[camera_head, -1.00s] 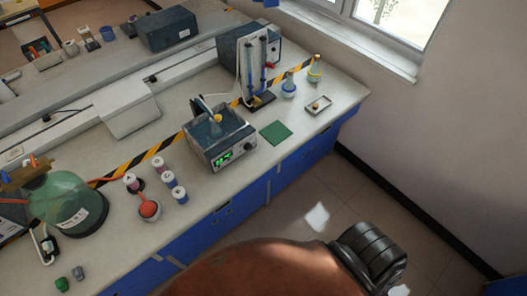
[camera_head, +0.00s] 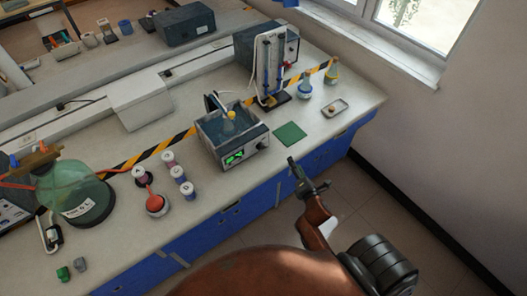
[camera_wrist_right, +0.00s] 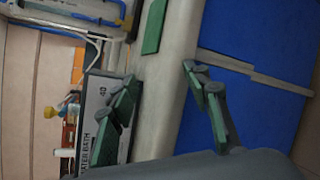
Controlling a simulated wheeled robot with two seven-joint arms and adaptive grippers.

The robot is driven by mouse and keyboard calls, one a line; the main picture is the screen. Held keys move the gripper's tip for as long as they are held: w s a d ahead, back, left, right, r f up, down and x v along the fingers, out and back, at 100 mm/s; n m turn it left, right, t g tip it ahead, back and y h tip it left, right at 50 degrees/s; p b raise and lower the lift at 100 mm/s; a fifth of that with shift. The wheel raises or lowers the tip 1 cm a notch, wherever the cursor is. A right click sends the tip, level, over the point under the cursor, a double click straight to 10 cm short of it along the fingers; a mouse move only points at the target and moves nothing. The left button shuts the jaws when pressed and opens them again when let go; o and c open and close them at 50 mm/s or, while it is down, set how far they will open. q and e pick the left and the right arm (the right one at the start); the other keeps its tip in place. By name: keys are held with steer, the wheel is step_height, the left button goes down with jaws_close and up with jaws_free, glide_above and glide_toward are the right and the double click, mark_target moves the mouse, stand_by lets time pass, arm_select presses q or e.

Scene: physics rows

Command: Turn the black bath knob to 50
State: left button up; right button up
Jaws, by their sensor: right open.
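The water bath (camera_head: 229,150) stands on the bench, its front panel with a lit green display facing me. The small dark knob (camera_head: 261,145) is at the right end of that panel. The knob cannot be made out there and may be behind a finger. My right gripper (camera_head: 297,172) is open and empty, in front of the bench edge, right of and apart from the knob. Its two spread fingers also show in the wrist view (camera_wrist_right: 160,102). My left gripper is out of view.
A green mat (camera_head: 290,134) lies right of the bath. Behind it are a stand (camera_head: 270,70), flasks (camera_head: 305,88) and a small tray (camera_head: 335,107). Several small jars (camera_head: 177,172) stand to the left. The floor before the bench is clear.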

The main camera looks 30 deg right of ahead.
steer(key=w+a+r+n+t+y, duration=0.1)
steer(key=w+a+r+n+t, duration=0.15)
steer(key=n, duration=0.35)
steer(key=n+t+y, duration=0.2)
steer(key=n+y, duration=0.3)
steer(key=n, duration=0.5)
glide_toward(262, 149)
steer(key=shift+w+r+g, duration=0.25)
steer(key=shift+w+r, duration=0.05)
steer(key=shift+w, duration=0.35)
steer(key=w, duration=0.7)
steer(key=shift+w+a, duration=0.25)
steer(key=shift+a, duration=0.1)
steer(key=shift+c, duration=0.2)
steer(key=c, duration=1.1)
